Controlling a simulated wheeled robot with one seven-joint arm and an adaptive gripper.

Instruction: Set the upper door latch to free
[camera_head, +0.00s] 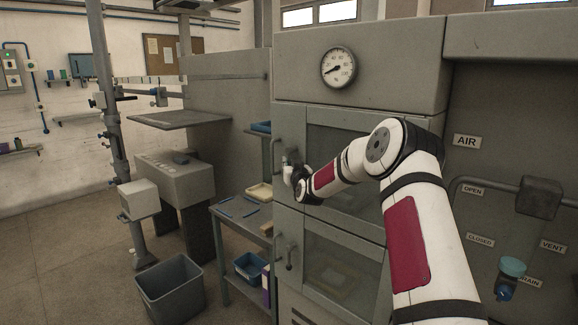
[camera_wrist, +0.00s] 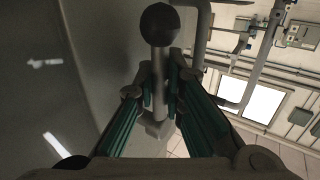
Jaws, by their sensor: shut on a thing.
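The upper door (camera_head: 343,150) of the grey cabinet is shut, with a window in it and a bar handle (camera_head: 273,155) at its left edge. My gripper (camera_head: 290,165) is at that edge, just right of the handle. In the wrist view, my gripper (camera_wrist: 160,85) is shut on the upper door latch, a grey lever with a dark ball knob (camera_wrist: 159,24). The knob sticks out beyond the fingertips, and the fingers hide part of the lever. In the head view my gripper mostly hides the latch, so its setting is hard to tell.
A lower door (camera_head: 330,265) has its own handle and latch (camera_head: 289,258). A gauge (camera_head: 338,68) is above the upper door. A side table (camera_head: 240,212) with trays stands at left, and a grey bin (camera_head: 169,288) on the floor. Labelled valves are at right.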

